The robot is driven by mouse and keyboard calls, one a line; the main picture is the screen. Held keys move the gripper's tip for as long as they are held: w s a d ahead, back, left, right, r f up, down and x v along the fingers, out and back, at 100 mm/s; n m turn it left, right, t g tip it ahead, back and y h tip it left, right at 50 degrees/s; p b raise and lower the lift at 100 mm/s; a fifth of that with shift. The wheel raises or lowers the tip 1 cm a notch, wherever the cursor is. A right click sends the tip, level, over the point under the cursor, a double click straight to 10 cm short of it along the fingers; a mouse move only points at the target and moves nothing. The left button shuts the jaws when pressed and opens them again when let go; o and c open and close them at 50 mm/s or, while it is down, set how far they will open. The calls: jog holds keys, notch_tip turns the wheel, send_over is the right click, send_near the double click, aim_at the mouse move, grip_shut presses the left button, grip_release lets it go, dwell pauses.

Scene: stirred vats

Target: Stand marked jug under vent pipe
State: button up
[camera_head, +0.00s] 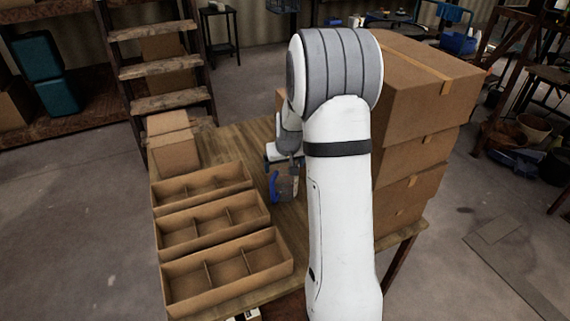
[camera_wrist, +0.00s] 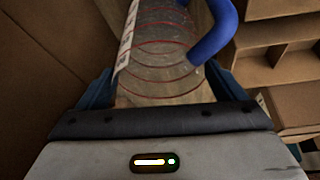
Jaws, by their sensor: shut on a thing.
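The marked jug (camera_wrist: 160,60) is clear, with red rings around its wall, a white scale strip on the left and a blue handle on the right. In the wrist view it fills the space between the two fingers of my gripper (camera_wrist: 162,88), which is shut on it. In the head view the jug (camera_head: 287,188) shows below my gripper (camera_head: 284,166), over the wooden table, handle to the left. My arm hides part of it. I cannot tell whether its base touches the table. I cannot make out a vent pipe in either view.
Several divided cardboard trays (camera_head: 205,224) line the table's (camera_head: 252,137) left side, with small boxes (camera_head: 173,145) behind them. A tall stack of cartons (camera_head: 413,130) stands on the right. A wooden step rack (camera_head: 165,68) is behind left. Little bare tabletop shows between them.

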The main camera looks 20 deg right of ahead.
jog(key=shift+r, duration=0.1)
jog(key=shift+f, duration=0.2)
jog(key=o, duration=1.1)
jog(key=shift+r, duration=0.1)
